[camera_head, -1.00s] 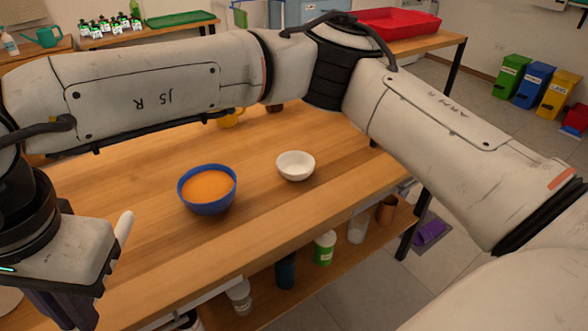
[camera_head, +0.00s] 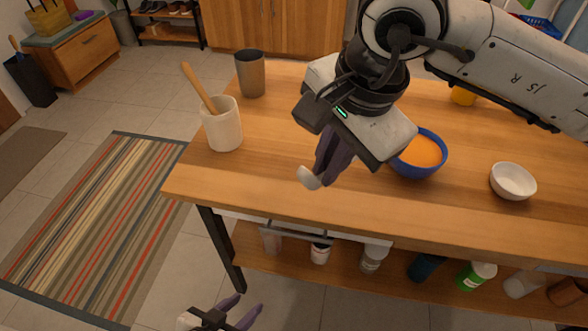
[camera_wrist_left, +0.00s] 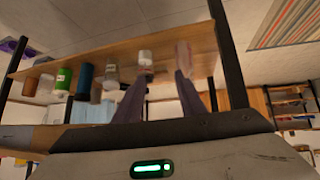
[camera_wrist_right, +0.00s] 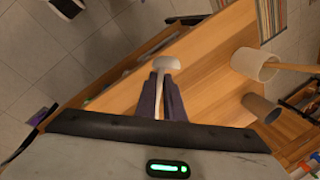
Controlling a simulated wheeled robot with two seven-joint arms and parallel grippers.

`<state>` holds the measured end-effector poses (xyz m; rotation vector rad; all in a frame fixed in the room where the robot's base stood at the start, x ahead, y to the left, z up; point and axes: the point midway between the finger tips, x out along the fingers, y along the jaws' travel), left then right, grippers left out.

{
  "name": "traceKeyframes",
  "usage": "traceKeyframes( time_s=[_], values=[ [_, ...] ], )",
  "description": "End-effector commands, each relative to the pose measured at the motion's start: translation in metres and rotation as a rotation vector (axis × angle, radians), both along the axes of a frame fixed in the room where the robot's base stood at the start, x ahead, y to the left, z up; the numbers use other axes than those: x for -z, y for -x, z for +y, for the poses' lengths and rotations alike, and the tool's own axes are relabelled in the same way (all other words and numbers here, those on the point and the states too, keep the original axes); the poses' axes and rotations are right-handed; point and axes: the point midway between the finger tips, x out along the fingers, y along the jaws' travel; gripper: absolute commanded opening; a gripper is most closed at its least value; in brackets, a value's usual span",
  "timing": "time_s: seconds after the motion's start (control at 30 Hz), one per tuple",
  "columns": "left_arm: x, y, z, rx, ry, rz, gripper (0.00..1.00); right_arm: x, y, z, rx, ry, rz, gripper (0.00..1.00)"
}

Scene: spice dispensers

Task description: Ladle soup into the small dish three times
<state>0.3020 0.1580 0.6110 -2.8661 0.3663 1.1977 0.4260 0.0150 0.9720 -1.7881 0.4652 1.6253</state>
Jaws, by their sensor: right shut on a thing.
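The blue bowl (camera_head: 432,169) of orange soup stands on the wooden table, partly behind my right gripper (camera_head: 326,172). The small white dish (camera_head: 513,182) stands to its right and looks empty. My right gripper is shut on a white ladle (camera_head: 309,178), left of the soup bowl and over the table's front part. The ladle's rounded end (camera_wrist_right: 167,63) shows beyond the fingers in the right wrist view; its other end is hidden. My left gripper (camera_head: 246,308) is open and empty, low in front of the table; its fingers are apart in the left wrist view (camera_wrist_left: 160,85).
A cream crock (camera_head: 222,126) with a wooden utensil and a brown cup (camera_head: 250,75) stand at the table's left end. A yellow object (camera_head: 463,96) is at the back. Jars and bottles fill the lower shelf (camera_head: 300,265). The front left tabletop is clear.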

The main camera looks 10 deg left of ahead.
Motion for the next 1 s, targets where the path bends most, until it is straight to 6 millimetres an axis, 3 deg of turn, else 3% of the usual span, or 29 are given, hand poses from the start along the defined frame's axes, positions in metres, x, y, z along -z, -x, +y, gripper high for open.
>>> traceKeyframes(
  time_s=[0.03,0.2,0.4,0.5,0.7,1.0],
  values=[
    [-0.003,0.001,0.001,-0.001,-0.001,0.003,0.37,0.008,-0.012,-0.024,0.058,-0.007,0.004,0.00],
    [-0.003,0.003,0.003,-0.005,-0.002,0.010,0.37,0.035,-0.041,-0.101,0.223,-0.018,-0.021,0.00],
    [-0.009,0.002,0.005,-0.010,-0.003,0.002,0.37,0.062,-0.052,-0.190,0.383,-0.028,-0.048,0.00],
    [-0.010,0.002,0.007,-0.012,-0.002,0.001,0.37,0.071,-0.052,-0.225,0.438,-0.032,-0.061,0.00],
    [-0.009,0.003,0.007,-0.014,-0.005,0.007,0.37,0.079,-0.049,-0.266,0.496,-0.038,-0.073,0.00],
    [-0.003,0.005,0.007,-0.012,-0.005,0.012,0.37,0.087,-0.049,-0.272,0.505,-0.043,-0.077,0.00]
  ],
)
